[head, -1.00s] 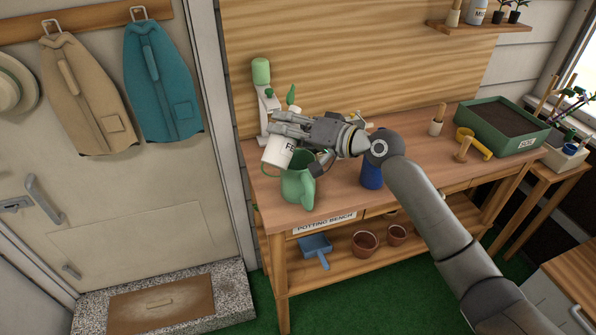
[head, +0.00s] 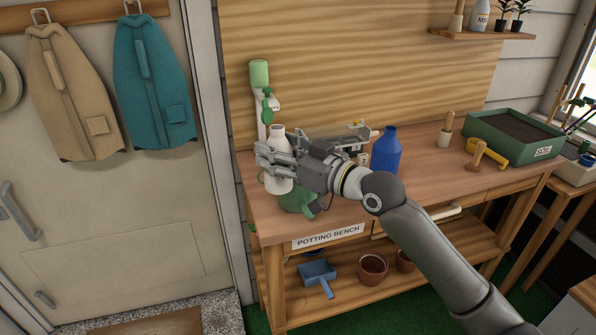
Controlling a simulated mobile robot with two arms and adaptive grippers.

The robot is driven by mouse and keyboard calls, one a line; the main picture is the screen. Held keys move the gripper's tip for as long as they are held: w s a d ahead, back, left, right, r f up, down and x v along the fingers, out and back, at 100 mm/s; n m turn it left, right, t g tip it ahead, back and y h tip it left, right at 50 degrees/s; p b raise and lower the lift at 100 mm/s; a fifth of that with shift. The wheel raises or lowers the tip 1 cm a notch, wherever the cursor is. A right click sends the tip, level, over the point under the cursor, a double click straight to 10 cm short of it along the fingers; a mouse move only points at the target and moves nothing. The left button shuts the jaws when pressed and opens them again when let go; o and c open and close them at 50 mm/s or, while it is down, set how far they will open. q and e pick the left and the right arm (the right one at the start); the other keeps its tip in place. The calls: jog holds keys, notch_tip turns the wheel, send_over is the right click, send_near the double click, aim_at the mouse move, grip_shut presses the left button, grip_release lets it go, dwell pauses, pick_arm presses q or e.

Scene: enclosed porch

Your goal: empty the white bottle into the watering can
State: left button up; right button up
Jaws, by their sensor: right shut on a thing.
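The white bottle (head: 278,134) is upright in my right gripper (head: 264,160), which is shut around its body. Its neck points up, and the gripper's fingers hide part of its label. The green watering can (head: 297,201) stands on the potting bench just behind and below the gripper, which covers most of it. I cannot tell whether the bottle touches the can or the bench. My left gripper is not in view.
A blue bottle (head: 386,151) stands right of my gripper on the bench (head: 425,160). A green-and-white device (head: 260,90) stands behind the white bottle.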

aim_at(278, 138)
jog(key=shift+s+a, duration=0.1)
jog(key=shift+s, duration=0.2)
notch_tip(278, 138, up, 4)
jog(key=p, duration=0.3)
jog(key=shift+p, duration=0.4)
jog(key=shift+s+f, duration=0.15)
jog(key=shift+f, duration=0.1)
jog(key=s+d+f+m+t+h, duration=0.3)
jog(key=s+d+f+m+h, duration=0.2)
jog(key=d, duration=0.6)
jog(key=s+d+f+m+t+h, duration=0.3)
jog(key=s+d+f+h, duration=0.5)
jog(key=s+d+f, duration=0.3)
jog(key=shift+s+d+m+t+h, duration=0.4)
jog(key=shift+s+d+m, duration=0.25)
jog(key=shift+m, duration=0.25)
jog(key=shift+s+a, duration=0.1)
